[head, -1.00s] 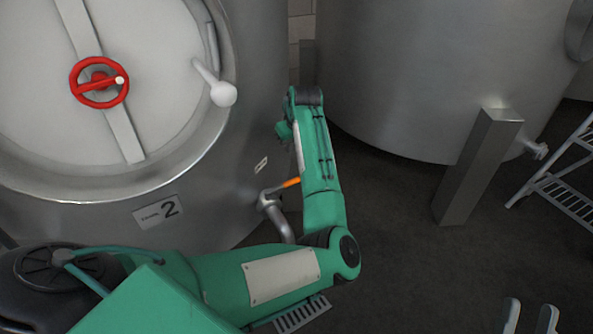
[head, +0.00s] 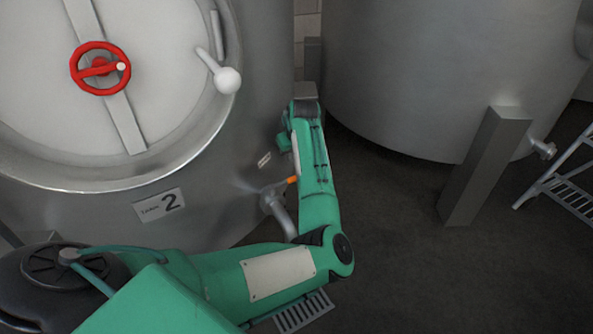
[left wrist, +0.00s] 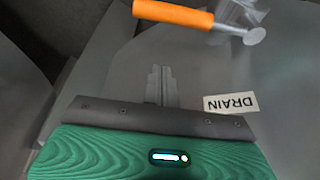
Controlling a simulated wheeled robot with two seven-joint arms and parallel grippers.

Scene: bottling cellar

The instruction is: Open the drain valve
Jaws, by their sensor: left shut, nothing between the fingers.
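The drain valve is a metal fitting on a bent pipe (head: 280,212) low on the tank marked 2. Its orange handle (head: 292,180) points to the right in the head view and runs partly behind my left forearm. In the left wrist view the orange handle (left wrist: 172,14) crosses the top edge, with the metal valve body to its right. My left gripper (left wrist: 160,84) is shut and empty, apart from the handle and below it in that picture. In the head view my arm hides its fingertips. A DRAIN label (left wrist: 231,103) is beside the gripper. My right gripper is out of view.
The tank's round door has a red handwheel (head: 100,68) and a white-knobbed lever (head: 227,79). A second tank (head: 430,70) stands at the right, with a square metal post (head: 484,168) and a metal rack (head: 570,190). A floor grate (head: 304,310) lies below my arm. The dark floor right of my arm is clear.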

